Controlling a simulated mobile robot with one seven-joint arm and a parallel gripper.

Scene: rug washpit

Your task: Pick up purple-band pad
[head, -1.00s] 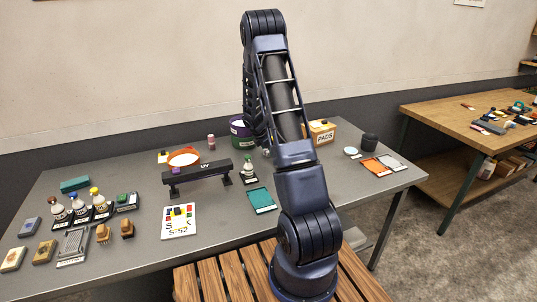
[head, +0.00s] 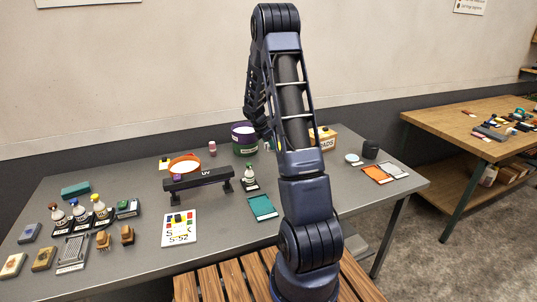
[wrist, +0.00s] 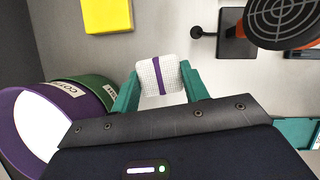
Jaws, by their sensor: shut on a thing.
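The purple-band pad (wrist: 146,80), a white textured pad with a purple stripe across it, shows in the middle of the wrist view. My gripper (wrist: 161,84) has teal fingers on both sides of the pad and is shut on it. I cannot tell how high the pad is above the grey surface. In the head view my arm stands in front, and the gripper and the pad are hidden behind it.
The PADS box (head: 325,143) is partly behind my arm.

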